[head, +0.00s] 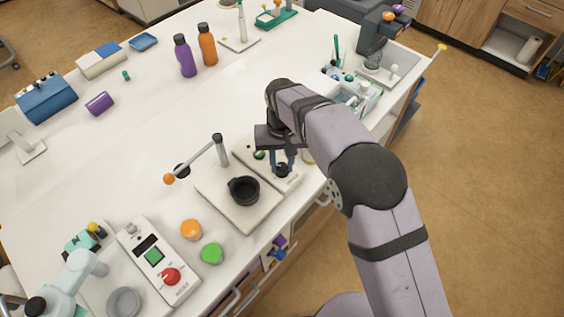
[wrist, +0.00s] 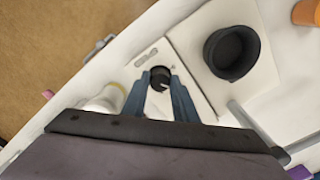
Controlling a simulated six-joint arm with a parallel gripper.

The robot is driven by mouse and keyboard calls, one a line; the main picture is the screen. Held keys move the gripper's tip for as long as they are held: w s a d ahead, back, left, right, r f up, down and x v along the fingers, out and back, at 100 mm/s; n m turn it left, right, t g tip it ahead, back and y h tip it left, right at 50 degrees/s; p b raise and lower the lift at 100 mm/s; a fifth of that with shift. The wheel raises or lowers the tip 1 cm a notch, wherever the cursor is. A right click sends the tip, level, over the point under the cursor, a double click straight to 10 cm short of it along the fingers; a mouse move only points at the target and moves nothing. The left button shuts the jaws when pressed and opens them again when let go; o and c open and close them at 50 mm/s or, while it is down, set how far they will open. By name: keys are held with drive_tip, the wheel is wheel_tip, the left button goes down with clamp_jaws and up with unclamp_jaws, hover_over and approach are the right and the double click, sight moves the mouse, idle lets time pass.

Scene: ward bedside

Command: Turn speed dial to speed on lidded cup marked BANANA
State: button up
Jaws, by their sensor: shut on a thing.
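The black speed dial (head: 282,170) sits on a narrow cream control panel (head: 294,183). It also shows in the wrist view (wrist: 160,77), with a light pointer mark on its top. My gripper (head: 283,163) points down over the panel, its blue fingers on either side of the dial. In the wrist view my gripper (wrist: 164,88) is shut on the dial. I cannot read a BANANA mark or the panel's print.
A black bowl (head: 244,190) stands on a cream base next to the panel, with a post and a thin arm (head: 195,160) ending in an orange ball. Orange (head: 191,230) and green (head: 212,253) lids lie at left. The table's front edge is close.

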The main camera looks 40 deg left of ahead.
sight(282, 166)
drive_tip(key=shift+r, duration=0.15)
drive_tip(key=o, duration=1)
drive_tip(key=shift+o, duration=0.2)
drive_tip(key=shift+r+b, duration=1.15)
drive_tip(key=shift+r, duration=2.45)
